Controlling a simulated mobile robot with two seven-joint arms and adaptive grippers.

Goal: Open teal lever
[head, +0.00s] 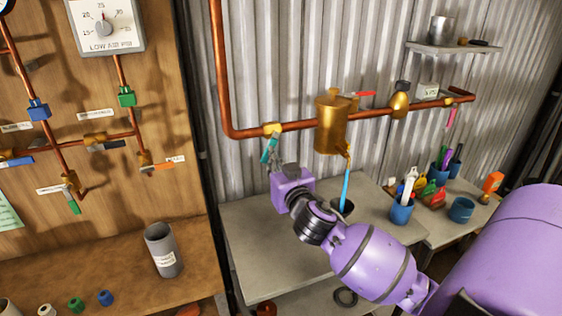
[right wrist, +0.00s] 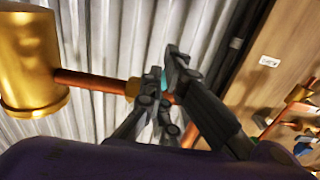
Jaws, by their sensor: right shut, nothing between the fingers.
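The teal lever (head: 268,150) hangs at a slant below a brass valve (head: 272,129) on the copper pipe. My right arm reaches up to it from the lower right, and its purple wrist is just below the lever. In the right wrist view my right gripper (right wrist: 163,84) is shut and empty, with its dark fingers at the valve. A small teal patch of the lever (right wrist: 164,79) shows by the fingers; the rest is hidden behind them. I cannot tell whether the fingers touch it. My left gripper is in neither view.
A brass tank (head: 331,125) sits on the pipe to the right, with a blue lever (head: 345,185) below it. A red lever (head: 362,94) and a pink lever (head: 451,117) are farther right. A grey table (head: 250,260) stands beneath. A wooden panel (head: 165,90) is at left.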

